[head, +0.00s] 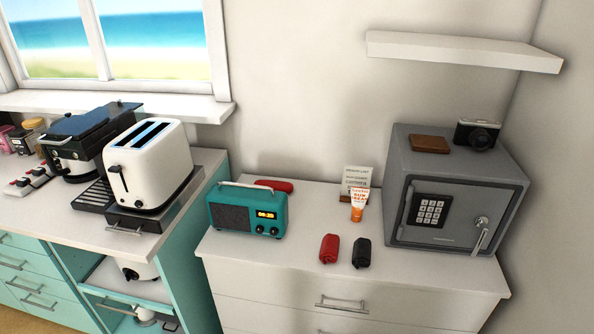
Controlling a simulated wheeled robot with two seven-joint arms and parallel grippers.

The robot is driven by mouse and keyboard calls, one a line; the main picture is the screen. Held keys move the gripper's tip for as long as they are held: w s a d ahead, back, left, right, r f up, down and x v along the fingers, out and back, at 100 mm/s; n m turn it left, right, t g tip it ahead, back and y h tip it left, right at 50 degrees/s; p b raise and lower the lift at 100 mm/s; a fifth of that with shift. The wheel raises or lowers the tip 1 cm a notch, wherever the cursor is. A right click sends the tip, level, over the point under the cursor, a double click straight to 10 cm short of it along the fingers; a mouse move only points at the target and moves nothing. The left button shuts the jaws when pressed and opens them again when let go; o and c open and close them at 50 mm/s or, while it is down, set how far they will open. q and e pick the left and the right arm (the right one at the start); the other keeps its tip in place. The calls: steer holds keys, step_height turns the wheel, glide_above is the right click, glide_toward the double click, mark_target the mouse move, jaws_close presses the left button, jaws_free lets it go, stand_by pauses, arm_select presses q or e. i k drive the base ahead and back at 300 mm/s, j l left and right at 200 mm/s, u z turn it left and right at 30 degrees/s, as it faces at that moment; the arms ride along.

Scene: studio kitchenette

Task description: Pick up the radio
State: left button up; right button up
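The radio (248,212) is a teal box with a dark speaker grille, a lit orange display, two knobs and a pale carry handle on top. It stands upright at the left end of the white dresser top (300,266). A red rounded object (274,186) lies behind it, partly hidden by the radio. Neither of my grippers shows in the head view, and nothing touches the radio.
A red (329,248) and a black (361,252) small object lie right of the radio. A sunscreen tube (359,206) and grey safe (455,196) stand farther right. A white toaster (150,165) stands on the left counter. A shelf (463,50) juts out above.

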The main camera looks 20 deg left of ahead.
mark_target(234, 207)
steer(key=i+l+u, duration=0.1)
steer(key=i+u, duration=0.25)
steer(key=i+l+u, duration=0.15)
steer(key=u, duration=0.25)
steer(key=i+l+u, duration=0.35)
steer(key=k+j, duration=0.1)
